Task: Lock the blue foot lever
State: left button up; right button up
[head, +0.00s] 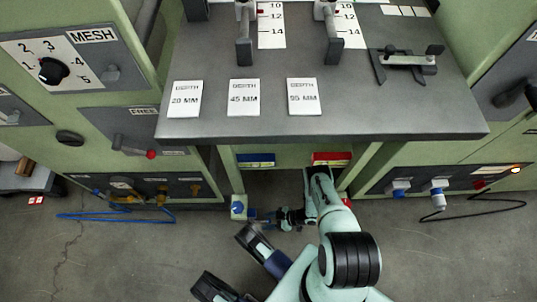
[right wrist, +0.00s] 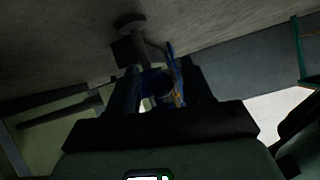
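A blue lever part (head: 263,214) shows low under the bench in the head view, beside a pale post with a blue cap (head: 238,207). My right gripper (head: 283,218) is down near the floor, just right of it. In the right wrist view two dark fingers (right wrist: 160,92) stand apart, with a blue part (right wrist: 153,78) between or just beyond them. The dim view does not show clear contact. A grey rod with a round end (right wrist: 131,24) lies beyond.
The grey bench top (head: 390,115) overhangs the lever area. A blue plate (head: 256,160) and a red plate (head: 332,158) are on the panel below it. A blue hose (head: 120,216) lies on the floor at left, a dark cable (head: 480,210) at right.

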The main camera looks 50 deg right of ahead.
pick_arm(q)
jog(key=w+r+t+p, duration=0.2)
jog(key=w+r+p, duration=0.1)
jog(key=w, duration=0.3)
jog(key=shift+w+d+r, duration=0.25)
jog(key=shift+d+r, duration=0.1)
jog(key=shift+d, duration=0.05)
pick_arm(e)
jog(key=v, duration=1.3)
jog(key=shift+r, duration=0.15)
pick_arm(q)
jog(key=shift+s, duration=0.1)
pick_arm(e)
jog(key=shift+s, duration=0.1)
